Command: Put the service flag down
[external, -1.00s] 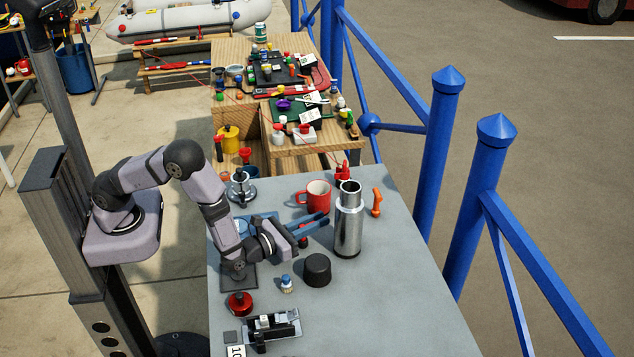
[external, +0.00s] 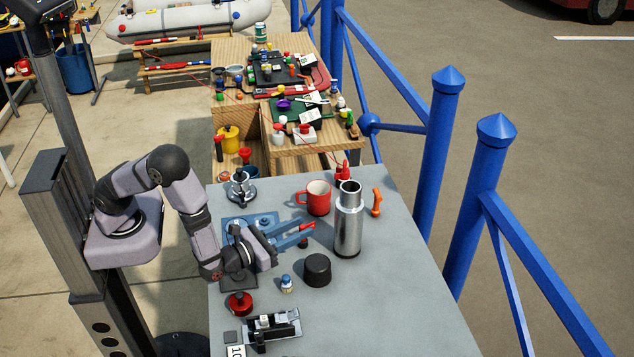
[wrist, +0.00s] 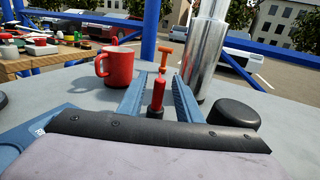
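My gripper (external: 308,233) is low over the grey table, its two blue fingers apart. In the wrist view a small red peg (wrist: 157,92) with a dark lower part stands upright between the fingers (wrist: 158,88), with a gap on each side. The peg shows by the fingertips in the external view (external: 304,242). No thing has a plain flag shape, so I cannot tell which is the service flag. A dark latch-like device (external: 272,330) with a numbered card (external: 236,351) lies at the table's near edge.
A steel flask (external: 348,225) and black round lid (external: 317,269) stand right of the gripper. A red mug (external: 314,198) and orange handle (external: 376,202) are behind. A red-topped knob (external: 239,303) and small bottle (external: 286,283) stand in front. The right side is clear.

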